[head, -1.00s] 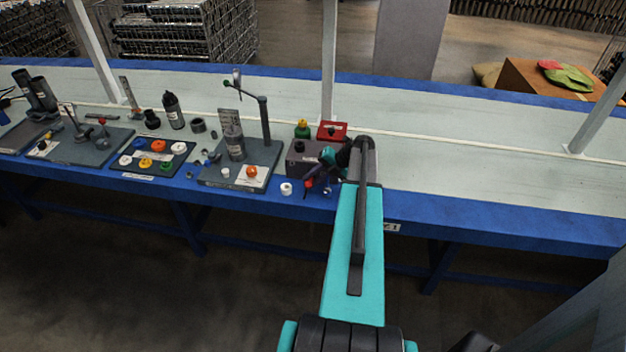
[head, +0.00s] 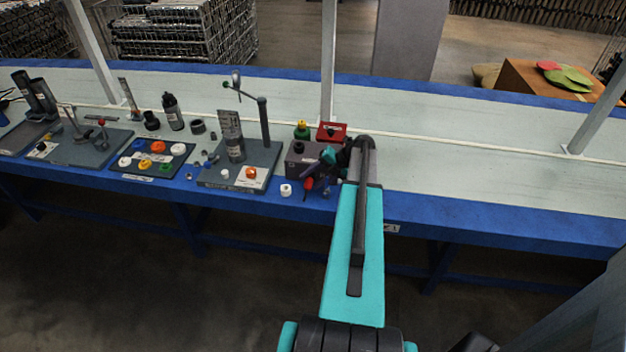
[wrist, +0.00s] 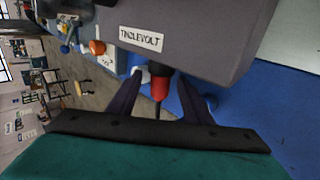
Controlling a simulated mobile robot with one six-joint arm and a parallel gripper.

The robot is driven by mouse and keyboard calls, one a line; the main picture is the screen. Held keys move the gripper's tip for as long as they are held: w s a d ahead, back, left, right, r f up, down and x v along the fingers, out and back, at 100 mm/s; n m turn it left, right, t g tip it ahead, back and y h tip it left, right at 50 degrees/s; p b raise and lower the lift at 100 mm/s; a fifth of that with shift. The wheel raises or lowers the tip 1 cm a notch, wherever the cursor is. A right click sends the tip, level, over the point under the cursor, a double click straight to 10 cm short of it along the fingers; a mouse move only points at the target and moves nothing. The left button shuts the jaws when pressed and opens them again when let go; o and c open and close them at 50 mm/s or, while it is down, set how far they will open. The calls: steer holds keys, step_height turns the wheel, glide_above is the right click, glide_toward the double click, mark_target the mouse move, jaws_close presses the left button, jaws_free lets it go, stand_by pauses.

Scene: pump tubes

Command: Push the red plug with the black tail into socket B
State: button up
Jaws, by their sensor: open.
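The red plug (wrist: 159,88) with its black tail (wrist: 158,110) is between the two fingers of my gripper (wrist: 160,100) in the wrist view. Its dark collar meets the front of the grey box (wrist: 190,30) labelled "TINGLEVOLT"; I cannot tell how deep it sits. The fingers stand apart, with a gap on each side of the plug. In the head view the red plug (head: 308,184) shows below the front of the box (head: 300,162), beside my gripper (head: 318,178). The socket letters cannot be read, so socket B cannot be told apart.
A white cap (head: 286,190) stands left of the plug near the blue table edge. A red block (head: 332,131) and a green-and-yellow piece (head: 302,130) sit on or behind the box. A stand board (head: 215,179) is further left. The bench right of my arm is clear.

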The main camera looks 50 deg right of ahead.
steer(key=b+v, duration=0.1)
steer(key=v, duration=1.2)
steer(key=shift+s+r+b, duration=0.15)
steer(key=shift+s+b, duration=0.05)
steer(key=shift+b, duration=0.1)
stand_by(1.0)
